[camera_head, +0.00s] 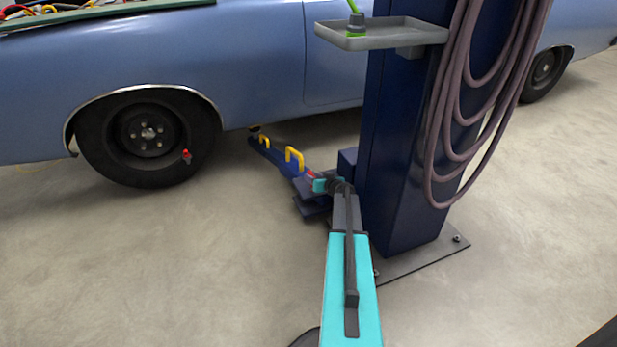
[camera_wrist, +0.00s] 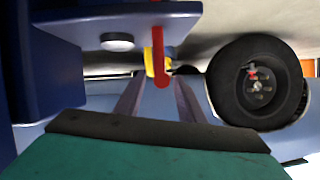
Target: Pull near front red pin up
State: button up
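The red pin (camera_head: 310,174) stands at the lift arm (camera_head: 283,165) near the blue column, partly hidden by my gripper in the head view. In the wrist view the red pin (camera_wrist: 158,55) is a bar with a rounded end, beside a blue plate (camera_wrist: 115,22). My gripper (camera_head: 318,182) is right at the pin in the head view. In the wrist view its two fingers (camera_wrist: 159,85) are apart, with the pin's rounded end in line with the gap. I cannot tell whether they touch it.
The blue lift column (camera_head: 405,150) rises close to my arm, with a hose (camera_head: 435,140) and a grey tray (camera_head: 385,38). Yellow handles (camera_head: 294,158) stand on the lift arm. A blue car (camera_head: 255,60) is behind; its front wheel (camera_head: 148,135) carries a small red part. Floor at left is clear.

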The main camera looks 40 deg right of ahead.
jog(key=shift+b+x, duration=0.6)
jog(key=shift+x, duration=2.35)
jog(key=shift+a, duration=0.1)
grip_shut()
